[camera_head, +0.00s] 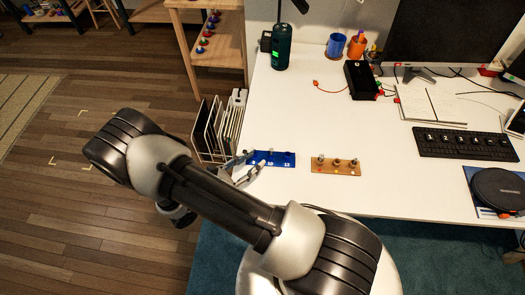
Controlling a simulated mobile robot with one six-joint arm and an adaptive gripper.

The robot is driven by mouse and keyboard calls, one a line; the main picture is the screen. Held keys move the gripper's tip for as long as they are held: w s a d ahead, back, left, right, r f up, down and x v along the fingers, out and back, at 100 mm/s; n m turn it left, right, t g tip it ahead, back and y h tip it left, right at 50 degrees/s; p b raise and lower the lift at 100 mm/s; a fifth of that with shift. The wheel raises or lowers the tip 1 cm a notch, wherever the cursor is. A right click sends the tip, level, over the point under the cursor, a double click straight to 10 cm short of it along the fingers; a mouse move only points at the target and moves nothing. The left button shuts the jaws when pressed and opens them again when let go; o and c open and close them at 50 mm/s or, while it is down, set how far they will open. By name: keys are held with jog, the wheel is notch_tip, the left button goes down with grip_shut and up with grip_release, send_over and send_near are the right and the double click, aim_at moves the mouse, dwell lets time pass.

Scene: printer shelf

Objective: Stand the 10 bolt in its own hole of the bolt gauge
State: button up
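The bolt gauge (279,164) is a blue block with white numbers, near the left front edge of the white desk. Dark round spots show along its top; I cannot tell holes from bolts there. My gripper (253,160) is at the gauge's left end and covers part of it. Its grey fingers look spread, but whether a bolt is between them is too small to tell. A wooden block (347,172) lies to the right of the gauge, apart from it. Several metal bolts (321,160) stand upright on it. I cannot read which one is the 10 bolt.
A file rack (215,130) stands beside the desk's left edge. A dark green bottle (281,47), a black box (361,80), a keyboard (465,145) and a notebook (430,103) lie farther back or right. The desk between bottle and gauge is clear.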

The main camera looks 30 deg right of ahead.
jog(key=s+d+r+m+g+y, duration=0.1)
jog(key=s+r+m+g+y, duration=0.25)
jog(key=r+m, duration=0.4)
jog(key=s+d+r+m+g+y, duration=0.2)
jog(key=s+r+m+g+y, duration=0.15)
jog(key=r, duration=0.65)
jog(key=s+a+r+m+t+y, duration=0.2)
jog(key=s+r+m+t+y, duration=0.1)
jog(key=r, duration=0.3)
jog(key=s+a+r+m+t+y, duration=0.3)
jog(key=s+r+m+t+y, duration=0.1)
jog(key=r+m+y, duration=0.1)
notch_tip(320, 180, up, 2)
jog(key=shift+s+a+r+t+y, duration=0.1)
jog(key=shift+s+a+t+y, duration=0.25)
jog(key=shift+y, duration=0.35)
jog(key=shift+w+d, duration=0.1)
jog(key=shift+d, duration=0.05)
